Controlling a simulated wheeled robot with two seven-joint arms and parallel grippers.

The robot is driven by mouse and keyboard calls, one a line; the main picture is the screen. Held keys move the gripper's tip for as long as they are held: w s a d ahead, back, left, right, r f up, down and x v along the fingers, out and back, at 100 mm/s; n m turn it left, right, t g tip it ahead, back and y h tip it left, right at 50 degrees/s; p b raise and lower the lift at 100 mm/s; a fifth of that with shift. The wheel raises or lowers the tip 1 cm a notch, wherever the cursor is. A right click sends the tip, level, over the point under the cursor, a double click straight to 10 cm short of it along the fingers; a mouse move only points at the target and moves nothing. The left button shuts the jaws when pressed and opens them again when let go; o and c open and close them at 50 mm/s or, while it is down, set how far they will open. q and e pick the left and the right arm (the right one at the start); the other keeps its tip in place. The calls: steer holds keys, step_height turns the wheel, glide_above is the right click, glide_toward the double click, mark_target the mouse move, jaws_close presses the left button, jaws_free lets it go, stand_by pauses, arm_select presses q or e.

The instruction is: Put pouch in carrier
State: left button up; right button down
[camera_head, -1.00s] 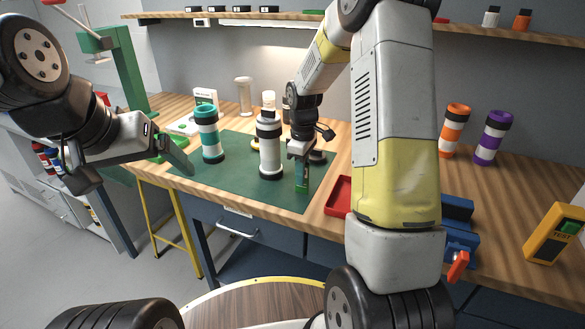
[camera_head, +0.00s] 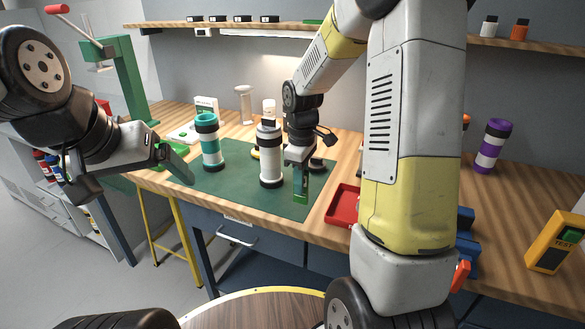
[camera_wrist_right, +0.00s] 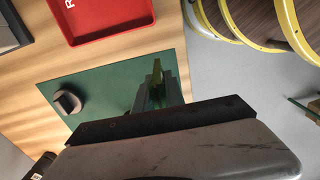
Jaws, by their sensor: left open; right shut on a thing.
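My right gripper (camera_head: 299,182) points down over the front right of the green mat, just right of a white carrier with black bands (camera_head: 270,154). It is shut on a small green item, seemingly the pouch (camera_head: 301,198), whose lower end shows below the fingers. The pouch also shows as a thin green edge in the right wrist view (camera_wrist_right: 157,78). The white carrier stands upright; I cannot see into its top. A teal and white carrier (camera_head: 210,145) stands left of it. My left gripper (camera_head: 172,160) is open and empty, left of the teal carrier.
A dark round cap (camera_wrist_right: 67,102) lies on the green mat (camera_head: 245,190). A red tray (camera_head: 342,205) lies to the right. A purple carrier (camera_head: 491,147) stands at the back right. A yellow tester (camera_head: 552,240) is at far right. The mat's front is clear.

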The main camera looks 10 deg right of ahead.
steer(key=s+a+r, duration=0.1)
steer(key=s+a, duration=0.2)
steer(key=s, duration=0.7)
steer(key=shift+a, duration=0.1)
